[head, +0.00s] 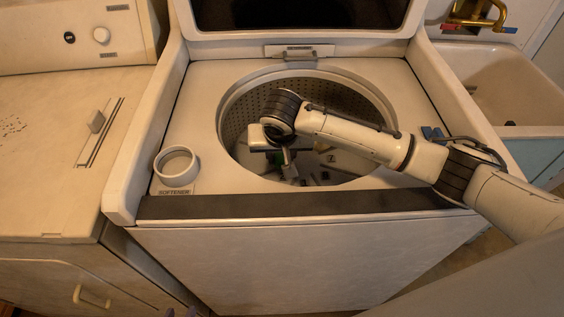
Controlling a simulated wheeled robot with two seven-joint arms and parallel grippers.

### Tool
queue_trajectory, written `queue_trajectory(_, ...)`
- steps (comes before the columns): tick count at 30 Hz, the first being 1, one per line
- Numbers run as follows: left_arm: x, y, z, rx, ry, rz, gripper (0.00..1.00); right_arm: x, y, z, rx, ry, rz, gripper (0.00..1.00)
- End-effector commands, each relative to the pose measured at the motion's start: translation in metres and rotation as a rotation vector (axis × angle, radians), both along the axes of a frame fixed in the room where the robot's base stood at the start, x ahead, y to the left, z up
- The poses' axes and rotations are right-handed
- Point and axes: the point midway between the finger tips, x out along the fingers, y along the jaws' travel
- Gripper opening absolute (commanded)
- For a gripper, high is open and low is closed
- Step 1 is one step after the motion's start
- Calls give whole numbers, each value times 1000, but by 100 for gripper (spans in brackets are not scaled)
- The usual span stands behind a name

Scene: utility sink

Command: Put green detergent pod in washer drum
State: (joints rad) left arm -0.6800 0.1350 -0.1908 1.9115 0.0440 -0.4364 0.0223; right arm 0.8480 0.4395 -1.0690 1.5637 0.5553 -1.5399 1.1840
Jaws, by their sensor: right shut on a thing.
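The washer drum (245,105) is a perforated metal tub inside the round opening of the middle machine, whose lid is raised. My right arm reaches in from the right, and my right gripper (284,160) points down inside the opening, over the drum. It is shut on the green detergent pod (279,157), of which only a small dark green patch shows between the gripper parts. The rest of the pod is hidden by the gripper.
A softener cup (176,166) stands at the front left of the washer top. A dark strip (300,204) runs along the front edge. A dryer (50,150) stands left, a utility sink (505,85) right.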

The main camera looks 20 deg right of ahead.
Motion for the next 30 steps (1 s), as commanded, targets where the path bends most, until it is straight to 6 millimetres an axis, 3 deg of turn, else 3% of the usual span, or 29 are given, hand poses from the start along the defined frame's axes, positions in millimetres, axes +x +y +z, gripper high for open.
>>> queue_trajectory(6, 1, 0, -1, 1, -3, -1, 31, -1, -1, -30, -1, 1, -1, 5)
queue_trajectory(17, -3, -1, -3, 1, 7, -3, 31, -1, 0, -34, 0, 1, 0, 5)
queue_trajectory(18, -4, -1, -3, 0, 8, -2, 31, 0, 0, -34, 0, 0, 0, 33)
queue_trajectory(21, -4, -1, -4, 0, 9, -2, 31, 0, 0, -34, 0, 0, 0, 48)
queue_trajectory(30, -5, -1, -4, 1, 10, -2, 31, 0, 0, -32, 0, -1, 0, 48)
